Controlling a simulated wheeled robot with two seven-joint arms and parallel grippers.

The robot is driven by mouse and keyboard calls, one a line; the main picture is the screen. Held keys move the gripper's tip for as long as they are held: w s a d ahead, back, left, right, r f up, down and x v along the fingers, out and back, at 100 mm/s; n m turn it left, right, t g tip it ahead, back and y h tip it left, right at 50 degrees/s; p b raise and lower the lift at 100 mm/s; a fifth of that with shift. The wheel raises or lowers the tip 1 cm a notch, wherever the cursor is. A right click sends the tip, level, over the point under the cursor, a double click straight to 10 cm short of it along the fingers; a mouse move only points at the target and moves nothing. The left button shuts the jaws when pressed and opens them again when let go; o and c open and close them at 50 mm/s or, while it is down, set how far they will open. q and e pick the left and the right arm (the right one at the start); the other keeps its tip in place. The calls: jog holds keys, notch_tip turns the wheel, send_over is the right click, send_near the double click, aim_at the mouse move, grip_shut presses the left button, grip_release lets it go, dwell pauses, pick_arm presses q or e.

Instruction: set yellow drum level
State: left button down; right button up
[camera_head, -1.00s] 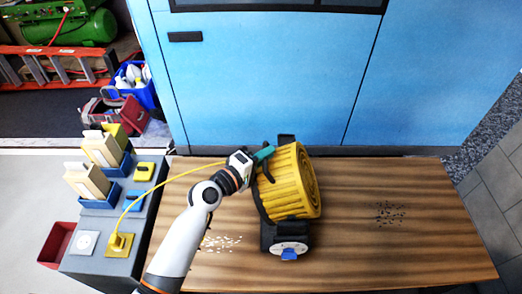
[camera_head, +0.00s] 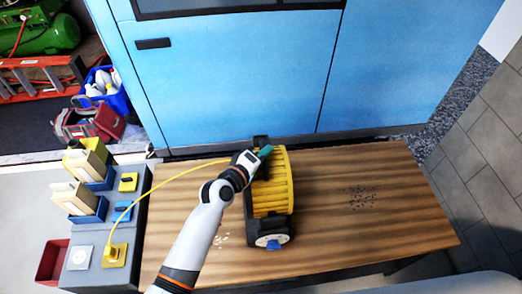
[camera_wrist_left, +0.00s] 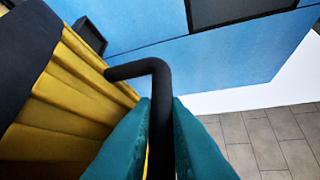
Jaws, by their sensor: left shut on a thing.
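The yellow ribbed drum (camera_head: 272,188) sits in a black stand on the wooden bench. Its right edge runs nearly in line with the stand, so it looks about level. The stand's near end (camera_head: 270,240) has a pale disc and a blue knob. My left gripper (camera_head: 264,152), with teal fingers, is at the drum's upper left. In the left wrist view, it is shut on a bent black handle (camera_wrist_left: 160,95) beside the yellow drum (camera_wrist_left: 65,105). My right gripper is not in view.
A yellow cable runs over my left arm's side from a yellow plug (camera_head: 112,252) on the grey side unit (camera_head: 128,225). Dark specks (camera_head: 360,197) lie on the wooden bench (camera_head: 400,230), whose right part is otherwise clear. A blue cabinet (camera_head: 240,80) stands behind.

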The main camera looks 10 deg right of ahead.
pick_arm(q)
jog(key=shift+r, duration=0.15)
jog(key=c, duration=1.5)
grip_release()
jog(key=shift+o, duration=0.2)
jog(key=b+v, duration=0.1)
jog(key=v, duration=1)
jog(key=shift+s+a, duration=0.3)
